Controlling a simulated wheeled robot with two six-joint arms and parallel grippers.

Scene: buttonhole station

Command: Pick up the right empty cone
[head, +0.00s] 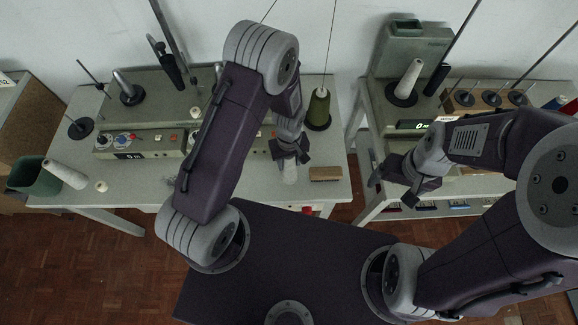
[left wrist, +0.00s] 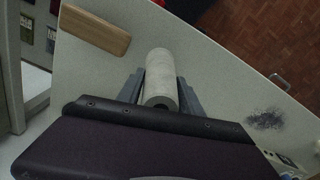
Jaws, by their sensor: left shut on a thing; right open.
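A pale empty cone (left wrist: 160,72) stands between the two fingers of my left gripper (left wrist: 160,88), which is shut on it. In the head view the lower part of this cone (head: 289,173) shows below the left gripper (head: 289,152), near the front edge of the left table. I cannot tell whether it touches the tabletop. My right gripper (head: 402,182) is open and empty, in front of the right table. Another pale cone (head: 65,174) leans at a green bin at the far left, and one (head: 410,78) stands tilted on the right machine.
A wooden block (head: 325,173) lies right of the held cone and also shows in the left wrist view (left wrist: 94,29). A green thread cone (head: 319,106) stands behind it. The grey control box (head: 140,143) sits on the left table (head: 120,188). The green bin (head: 30,174) is at the left edge.

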